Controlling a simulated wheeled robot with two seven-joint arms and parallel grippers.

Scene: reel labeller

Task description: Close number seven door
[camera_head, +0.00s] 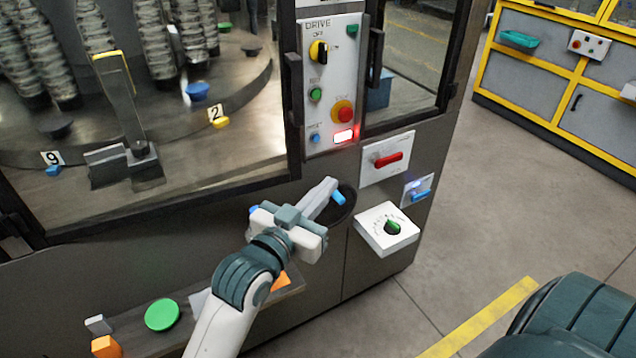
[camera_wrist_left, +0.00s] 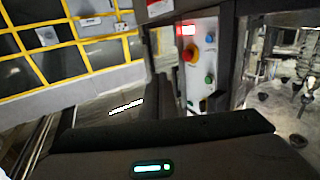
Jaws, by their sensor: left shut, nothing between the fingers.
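No number seven label is readable in either view. The machine has a large windowed door or panel (camera_head: 225,150) at the left, with a dark frame and a dark handle (camera_head: 293,90) on its right edge. A narrower windowed panel (camera_head: 415,60) with a dark handle (camera_head: 375,55) stands right of the control strip. I cannot tell which is number seven or whether either is ajar. My left gripper (camera_head: 328,195) is shut and empty, in front of the lower machine face, below the control strip, near a dark round opening (camera_head: 345,205). My right gripper is out of view.
The DRIVE control panel (camera_head: 330,90) holds a yellow selector, buttons and a lit red lamp; it also shows in the left wrist view (camera_wrist_left: 197,60). A red handle (camera_head: 388,159) and white dial box (camera_head: 387,229) sit right of my gripper. A ledge holds a green disc (camera_head: 163,314).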

